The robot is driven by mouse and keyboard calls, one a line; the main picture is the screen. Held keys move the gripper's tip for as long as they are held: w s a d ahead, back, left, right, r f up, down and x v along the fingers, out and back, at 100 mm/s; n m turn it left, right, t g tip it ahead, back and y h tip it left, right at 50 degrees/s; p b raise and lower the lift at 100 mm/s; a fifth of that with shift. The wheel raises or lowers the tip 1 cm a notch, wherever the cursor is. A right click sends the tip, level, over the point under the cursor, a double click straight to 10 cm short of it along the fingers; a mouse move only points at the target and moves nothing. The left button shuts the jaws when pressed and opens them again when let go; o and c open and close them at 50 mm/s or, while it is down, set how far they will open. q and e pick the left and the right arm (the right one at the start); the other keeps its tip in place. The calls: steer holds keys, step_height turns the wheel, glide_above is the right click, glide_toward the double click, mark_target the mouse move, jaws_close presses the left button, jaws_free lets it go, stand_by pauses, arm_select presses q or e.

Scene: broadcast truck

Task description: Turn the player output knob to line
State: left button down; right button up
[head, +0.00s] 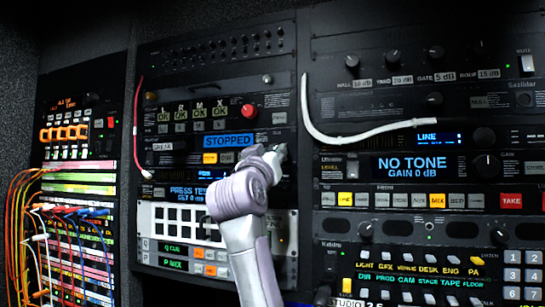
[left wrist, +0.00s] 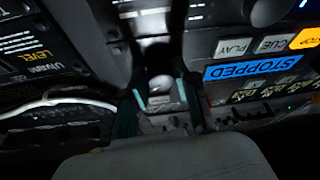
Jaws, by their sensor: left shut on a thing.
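The player unit shows a blue STOPPED display (head: 230,140) in the head view, with a red knob (head: 249,111) above it. My left gripper (head: 277,152) is at the right end of this unit, its arm rising from below. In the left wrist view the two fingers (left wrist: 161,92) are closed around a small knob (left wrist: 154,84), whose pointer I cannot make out. The gripper hides this knob in the head view. The STOPPED display (left wrist: 262,66) also shows in the left wrist view, upside down. My right gripper is in neither view.
A white cable (head: 350,138) hangs across the right rack, beside a small display reading LINE (head: 427,136). Below it is a NO TONE display (head: 408,167). A red cable (head: 138,130) hangs at the left. Colored patch cables (head: 40,225) crowd the far left.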

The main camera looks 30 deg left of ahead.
arm_select(q)
steer(key=shift+r, duration=0.1)
steer(key=c, duration=0.9)
jaws_free()
steer(key=shift+o, duration=0.2)
steer(key=v, duration=1.2)
steer(key=shift+s, duration=0.1)
